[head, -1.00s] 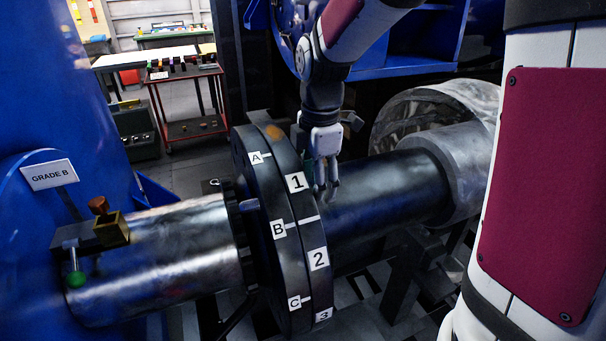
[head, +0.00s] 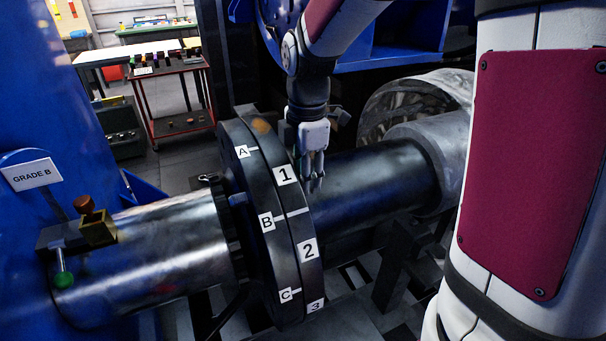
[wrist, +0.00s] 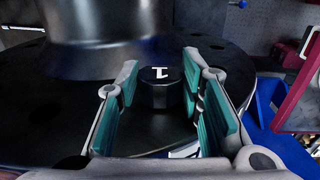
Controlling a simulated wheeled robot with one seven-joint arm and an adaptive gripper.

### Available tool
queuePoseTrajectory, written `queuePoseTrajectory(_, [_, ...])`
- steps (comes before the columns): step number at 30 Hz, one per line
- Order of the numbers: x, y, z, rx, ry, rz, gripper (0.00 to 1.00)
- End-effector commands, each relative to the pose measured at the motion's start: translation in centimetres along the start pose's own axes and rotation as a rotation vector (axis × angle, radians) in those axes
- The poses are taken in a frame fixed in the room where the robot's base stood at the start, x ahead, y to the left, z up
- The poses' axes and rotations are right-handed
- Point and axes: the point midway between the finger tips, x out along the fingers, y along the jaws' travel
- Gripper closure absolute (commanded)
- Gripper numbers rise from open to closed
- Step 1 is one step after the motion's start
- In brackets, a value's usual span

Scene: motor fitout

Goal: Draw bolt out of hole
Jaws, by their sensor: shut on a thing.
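The bolt (wrist: 160,88) shows in the wrist view as a short black round head marked with a white 1, on the dark flange face. My gripper (wrist: 162,100) has its teal pads on either side of the head and is shut on it. The bolt's shank is hidden. In the head view my gripper (head: 313,183) points down behind the black coupling flange (head: 262,215), near label 1, beside the dark shaft. The bolt cannot be made out there.
A silver shaft (head: 165,255) runs left to a blue housing with a GRADE B sign (head: 38,175). A small brass block (head: 97,228) sits on that shaft. A large metal cylinder (head: 425,100) lies at the right rear. A red cart (head: 178,105) stands far back.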

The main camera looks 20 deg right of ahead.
Motion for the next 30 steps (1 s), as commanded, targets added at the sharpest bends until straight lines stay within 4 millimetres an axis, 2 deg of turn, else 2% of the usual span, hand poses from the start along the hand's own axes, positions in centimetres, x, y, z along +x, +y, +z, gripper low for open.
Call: queuePoseTrajectory(30, [-0.1, 0.0, 3.5, 0.003, -0.001, 0.001, 1.00])
